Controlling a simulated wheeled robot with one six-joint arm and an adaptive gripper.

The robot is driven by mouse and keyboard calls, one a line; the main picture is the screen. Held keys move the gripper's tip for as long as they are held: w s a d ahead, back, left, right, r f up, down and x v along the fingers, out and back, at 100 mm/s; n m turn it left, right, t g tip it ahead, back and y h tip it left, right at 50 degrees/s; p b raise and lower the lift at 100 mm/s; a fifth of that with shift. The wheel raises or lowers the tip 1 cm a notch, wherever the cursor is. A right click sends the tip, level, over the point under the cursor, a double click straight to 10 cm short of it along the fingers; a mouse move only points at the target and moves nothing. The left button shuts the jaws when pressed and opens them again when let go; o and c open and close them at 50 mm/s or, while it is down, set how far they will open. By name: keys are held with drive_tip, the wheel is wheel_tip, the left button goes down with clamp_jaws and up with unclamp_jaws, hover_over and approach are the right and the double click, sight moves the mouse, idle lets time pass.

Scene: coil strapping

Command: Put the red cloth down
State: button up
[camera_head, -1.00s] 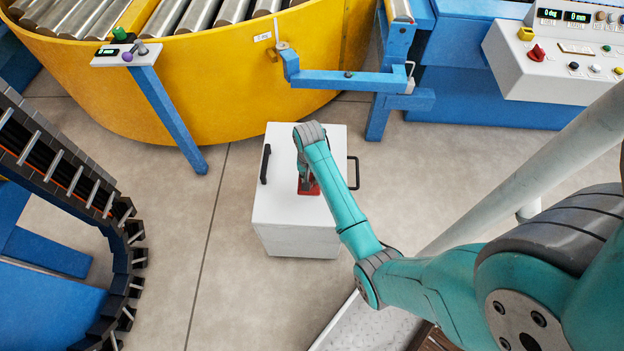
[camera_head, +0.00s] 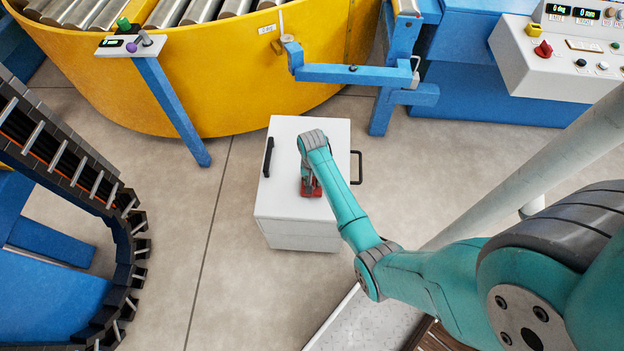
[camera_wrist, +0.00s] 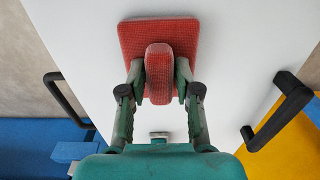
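The red cloth (camera_wrist: 185,33) shows in the wrist view as a flat square pad with a raised red block on its middle. My gripper (camera_wrist: 159,82) has one finger on each side of that block, and both fingertips appear to touch it. In the head view the red cloth (camera_head: 313,193) is at the white cabinet's top (camera_head: 285,205), toward its near edge, partly hidden by my gripper (camera_head: 309,186). The pad lies flat over the white top; I cannot tell whether it touches it or hangs just above.
The cabinet has black handles on its left (camera_head: 268,157) and right (camera_head: 357,168) sides. A yellow round roller table (camera_head: 215,95) and a blue swing arm (camera_head: 345,74) stand behind it. A control console (camera_head: 560,65) is at right, a cable chain (camera_head: 125,230) at left. Floor around the cabinet is clear.

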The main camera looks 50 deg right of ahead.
drive_tip(key=shift+o, duration=0.8)
wheel_tip(320, 180, up, 12)
drive_tip(key=s+a+f+n+t+h, duration=0.1)
drive_tip(key=s+a+f+n+t, duration=0.15)
drive_tip(key=s+a+f, duration=0.45)
drive_tip(key=s+a+r+n+t, duration=0.3)
drive_tip(key=s+a+t, duration=0.2)
drive_tip(key=s+a, duration=0.4)
drive_tip(key=s+a+r+n+t, duration=0.1)
drive_tip(key=s+r+t, duration=0.1)
drive_tip(key=s+r, duration=0.3)
drive_tip(key=s+a+r+n+t, duration=0.2)
drive_tip(key=s+r, duration=0.4)
drive_tip(key=r, duration=0.6)
drive_tip(key=s+a+r+n+t+y, duration=0.1)
drive_tip(key=s+a+r+n+t, duration=0.1)
drive_tip(key=s+r, duration=0.3)
wheel_tip(320, 180, up, 4)
drive_tip(key=shift+s+a+f+t, duration=0.15)
drive_tip(key=shift+a+t, duration=0.1)
drive_tip(key=shift+t, duration=0.4)
